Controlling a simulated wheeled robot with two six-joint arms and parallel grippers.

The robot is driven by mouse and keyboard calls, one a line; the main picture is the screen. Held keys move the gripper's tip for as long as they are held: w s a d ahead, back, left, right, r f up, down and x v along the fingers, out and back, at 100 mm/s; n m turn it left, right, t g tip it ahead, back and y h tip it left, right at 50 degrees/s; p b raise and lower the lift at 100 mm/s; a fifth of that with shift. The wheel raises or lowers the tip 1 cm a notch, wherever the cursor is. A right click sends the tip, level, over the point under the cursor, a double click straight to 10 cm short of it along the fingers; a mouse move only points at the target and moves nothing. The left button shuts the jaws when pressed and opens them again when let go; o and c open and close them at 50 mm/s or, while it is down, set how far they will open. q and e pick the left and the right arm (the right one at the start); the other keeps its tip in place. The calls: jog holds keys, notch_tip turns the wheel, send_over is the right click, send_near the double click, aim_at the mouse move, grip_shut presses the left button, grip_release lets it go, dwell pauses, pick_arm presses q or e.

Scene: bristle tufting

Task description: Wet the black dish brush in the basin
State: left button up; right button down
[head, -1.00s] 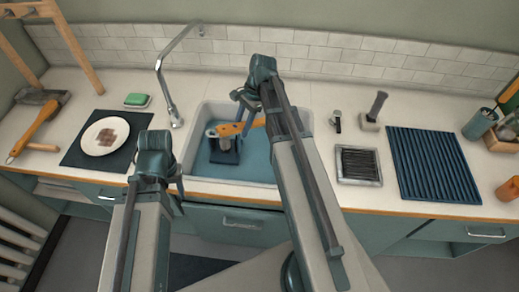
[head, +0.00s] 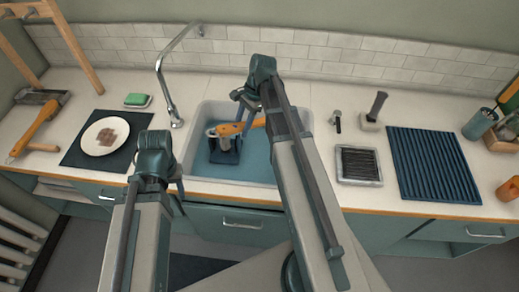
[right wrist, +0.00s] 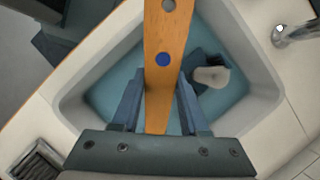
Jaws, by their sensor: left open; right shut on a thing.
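My right gripper (right wrist: 157,95) is shut on an orange wooden handle (right wrist: 165,40) with a blue dot, and it hangs over the basin (right wrist: 262,100). In the head view, the right gripper (head: 246,110) and the orange handle (head: 230,130) are above the basin's blue floor (head: 258,160). A dark blue block with a pale knob (right wrist: 210,76) sits low in the basin beside the handle. The handle's brush head is not clearly visible, so I cannot tell whether it touches the water. My left gripper (head: 178,180) is open and empty at the basin's front left.
The curved faucet (head: 170,85) stands behind the basin's left. A tray (head: 344,180), a dark-handled tool (head: 375,107) and a ribbed blue mat (head: 432,165) are right.

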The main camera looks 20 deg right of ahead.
dwell(0.3)
notch_tip(320, 180, up, 4)
jog(key=p, duration=0.4)
jog(key=shift+r, duration=0.1)
